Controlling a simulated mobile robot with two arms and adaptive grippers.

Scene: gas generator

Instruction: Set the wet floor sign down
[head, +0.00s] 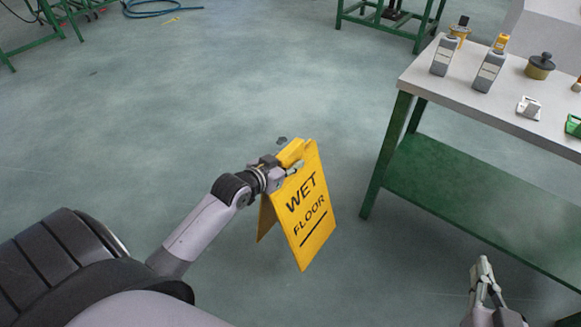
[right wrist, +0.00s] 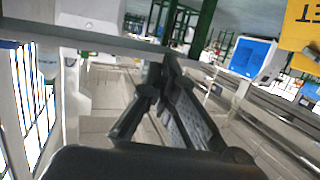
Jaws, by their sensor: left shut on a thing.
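The yellow wet floor sign (head: 312,225) is in the middle of the head view, its two panels slightly spread and its lettering facing up and right. My left gripper (head: 283,170) is shut on the sign near its top edge. I cannot tell whether the sign's lower edges touch the floor.
A workbench (head: 425,82) with green legs and a lower green shelf (head: 470,195) stands right of the sign. Open floor (head: 150,120) lies left of and beyond the sign.

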